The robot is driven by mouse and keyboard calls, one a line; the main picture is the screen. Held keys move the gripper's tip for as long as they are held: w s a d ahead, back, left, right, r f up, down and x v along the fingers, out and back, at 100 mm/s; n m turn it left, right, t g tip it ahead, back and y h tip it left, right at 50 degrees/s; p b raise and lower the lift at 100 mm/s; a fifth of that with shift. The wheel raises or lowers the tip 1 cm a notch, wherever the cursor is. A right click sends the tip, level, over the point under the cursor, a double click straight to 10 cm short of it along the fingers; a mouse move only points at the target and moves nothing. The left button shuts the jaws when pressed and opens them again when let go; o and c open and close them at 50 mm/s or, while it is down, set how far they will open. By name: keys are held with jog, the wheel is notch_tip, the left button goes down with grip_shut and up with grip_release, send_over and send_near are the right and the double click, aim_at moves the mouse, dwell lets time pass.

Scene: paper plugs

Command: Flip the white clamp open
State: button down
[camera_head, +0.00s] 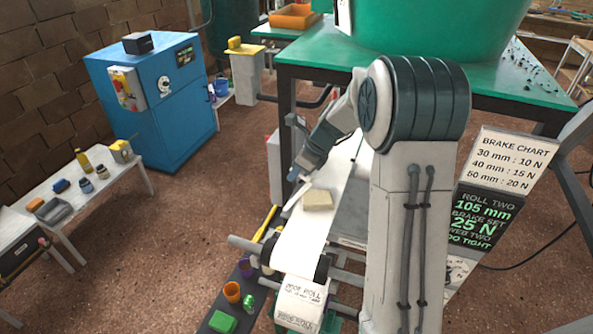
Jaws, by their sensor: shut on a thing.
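My gripper (293,177) is at the far end of my arm, over the left edge of the white paper web (298,238). It is shut on a thin white bar (297,196), which looks like the white clamp. The bar slants from upper right to lower left beside the web. The fingers are small here, and the exact contact is hard to see. A tan block (317,200) lies on the web just right of the bar.
A yellow bar (265,224) stands left of the web. A green-topped table (310,60) stands behind. Open floor lies to the left.

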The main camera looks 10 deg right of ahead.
jog(key=c, duration=1.5)
grip_release()
jog(key=shift+a, duration=0.1)
jog(key=shift+o, duration=0.2)
jog(key=b+v, duration=0.2)
jog(key=v, duration=1.1)
jog(key=shift+r+b, duration=0.35)
jog(key=shift+s, duration=0.1)
jog(key=s+a+f+n+h+b, duration=0.1)
jog(key=s+f+n, duration=0.1)
jog(key=s+n, duration=0.6)
jog(key=s+a+f+n+h+b, duration=0.1)
jog(key=s+f+n+h, duration=0.1)
jog(key=s+n, duration=0.6)
jog(key=s+a+f+n+h+b, duration=0.1)
jog(key=s+f+n, duration=0.3)
jog(key=s+n, duration=0.4)
jog(key=s+h, duration=0.1)
jog(key=s, duration=0.2)
jog(key=shift+s+a+n+t+b, duration=0.2)
jog(key=shift+n+t+b, duration=0.1)
jog(key=shift+t+b, duration=0.1)
